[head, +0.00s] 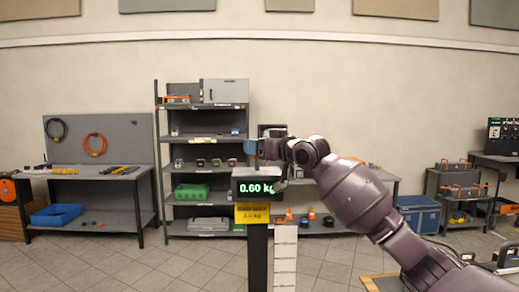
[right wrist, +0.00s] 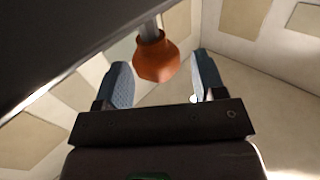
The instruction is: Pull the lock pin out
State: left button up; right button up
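An orange knob (right wrist: 154,60) on a grey shaft, which looks like the lock pin, hangs down from a dark body in the right wrist view. My right gripper (right wrist: 163,64) is open. Its two blue fingers stand either side of the knob, with a visible gap on both sides. In the head view my right gripper (head: 257,148) is just above the display box (head: 258,187), which reads 0.60 kg. The knob is not clear in the head view. My left gripper is not in view.
The display box stands on a dark post with a yellow label (head: 251,213) and a white scale strip (head: 285,256). The tiled floor at front left is clear.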

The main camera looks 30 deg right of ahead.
jog(key=shift+f, duration=0.15)
jog(key=shift+s+d, duration=0.15)
jog(key=shift+s, duration=0.25)
pick_arm(q)
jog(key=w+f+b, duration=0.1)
jog(key=b, duration=0.2)
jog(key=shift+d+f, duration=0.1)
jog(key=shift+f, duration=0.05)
pick_arm(e)
jog(key=v, duration=1)
jog(key=shift+w, duration=0.1)
